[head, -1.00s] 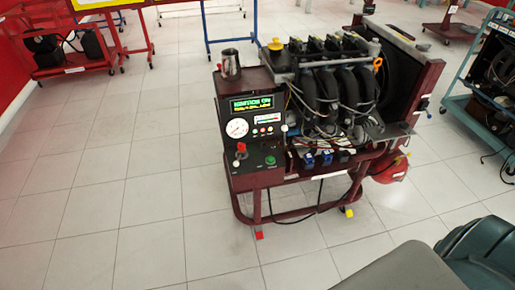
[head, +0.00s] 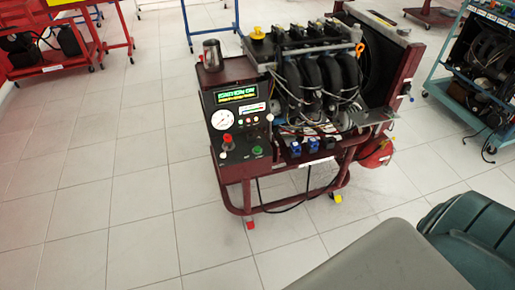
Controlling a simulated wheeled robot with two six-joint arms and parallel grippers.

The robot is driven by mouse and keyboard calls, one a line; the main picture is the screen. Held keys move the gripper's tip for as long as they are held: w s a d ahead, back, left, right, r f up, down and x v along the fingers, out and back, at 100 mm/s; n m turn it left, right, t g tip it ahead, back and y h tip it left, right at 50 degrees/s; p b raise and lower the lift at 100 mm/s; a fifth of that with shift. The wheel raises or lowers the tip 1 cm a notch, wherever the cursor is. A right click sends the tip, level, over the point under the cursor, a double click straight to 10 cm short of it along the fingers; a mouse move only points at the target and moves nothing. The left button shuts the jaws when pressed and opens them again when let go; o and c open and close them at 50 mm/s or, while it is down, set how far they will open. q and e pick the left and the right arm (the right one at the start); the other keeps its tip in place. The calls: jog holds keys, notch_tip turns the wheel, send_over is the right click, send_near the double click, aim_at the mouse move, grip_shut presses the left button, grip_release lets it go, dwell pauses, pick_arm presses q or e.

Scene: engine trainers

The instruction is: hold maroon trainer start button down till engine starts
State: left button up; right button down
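The maroon trainer (head: 232,172) stands upright on a maroon wheeled frame in the middle of the head view, engine on its right side. Its control panel faces me, with a lit green text display (head: 237,94), a round white gauge (head: 223,119) and a red-topped knob (head: 227,138). A round green button (head: 257,150) sits at the panel's lower right and looks like the start button. Nothing touches the panel. Neither gripper is in view.
A metal jug (head: 212,55) stands on the trainer's top. A red extinguisher-like cylinder (head: 377,155) hangs at its right. A teal cart (head: 481,70) stands at right, a red stand (head: 50,65) at far left. Tiled floor is clear in front and left of the trainer.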

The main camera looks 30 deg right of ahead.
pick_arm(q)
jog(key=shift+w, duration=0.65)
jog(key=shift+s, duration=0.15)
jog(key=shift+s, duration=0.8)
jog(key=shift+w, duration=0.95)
